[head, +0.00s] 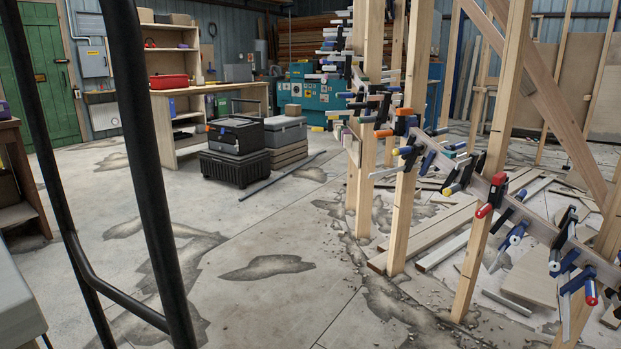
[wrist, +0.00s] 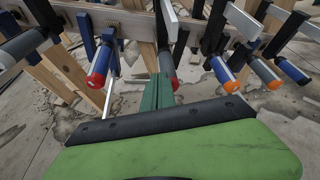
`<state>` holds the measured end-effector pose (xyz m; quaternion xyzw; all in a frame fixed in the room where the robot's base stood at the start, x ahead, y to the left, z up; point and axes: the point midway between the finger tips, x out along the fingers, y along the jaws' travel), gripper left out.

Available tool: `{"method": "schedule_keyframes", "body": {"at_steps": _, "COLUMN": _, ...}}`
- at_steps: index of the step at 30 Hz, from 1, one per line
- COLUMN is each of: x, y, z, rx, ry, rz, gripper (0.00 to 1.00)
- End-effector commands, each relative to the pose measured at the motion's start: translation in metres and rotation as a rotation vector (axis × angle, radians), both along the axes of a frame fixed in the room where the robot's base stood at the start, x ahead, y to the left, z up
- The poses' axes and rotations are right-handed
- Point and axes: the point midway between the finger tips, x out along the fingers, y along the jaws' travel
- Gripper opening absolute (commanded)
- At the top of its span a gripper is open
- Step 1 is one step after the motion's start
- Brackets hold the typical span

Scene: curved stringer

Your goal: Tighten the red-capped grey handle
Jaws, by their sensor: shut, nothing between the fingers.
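In the wrist view my gripper (wrist: 160,90) points forward from its green body, with its narrow green fingers together and nothing between them. A grey handle with a red cap (wrist: 167,62) hangs from a clamp just beyond the fingertips. The fingers partly cover its lower end, and I cannot tell whether they touch it. Left of it hangs a blue handle with a red cap (wrist: 99,68). In the head view a red-capped handle (head: 484,210) shows on the stringer, and another red cap (head: 591,292) shows lower right; I cannot tell which matches. My gripper is not in the head view.
Neighbouring clamp handles crowd the wrist view: a large grey one (wrist: 20,46) at left, an orange-capped blue one (wrist: 222,72) and an orange-capped grey one (wrist: 266,74) at right. Wooden posts (head: 404,200) stand along the curved stringer. Loose boards lie behind; the floor at left is mostly open.

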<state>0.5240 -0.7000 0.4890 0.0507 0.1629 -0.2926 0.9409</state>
Motion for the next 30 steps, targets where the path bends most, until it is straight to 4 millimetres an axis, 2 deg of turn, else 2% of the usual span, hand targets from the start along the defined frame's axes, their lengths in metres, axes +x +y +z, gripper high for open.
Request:
{"method": "schedule_keyframes", "body": {"at_steps": 17, "x": -0.002, "y": -0.003, "z": -0.002, "rx": 0.001, "ry": 0.001, "rz": 0.0, "gripper": 0.0}}
{"method": "schedule_keyframes", "body": {"at_steps": 30, "x": -0.009, "y": -0.013, "z": 0.0, "rx": 0.0, "ry": 0.0, "rz": 0.0, "gripper": 0.0}}
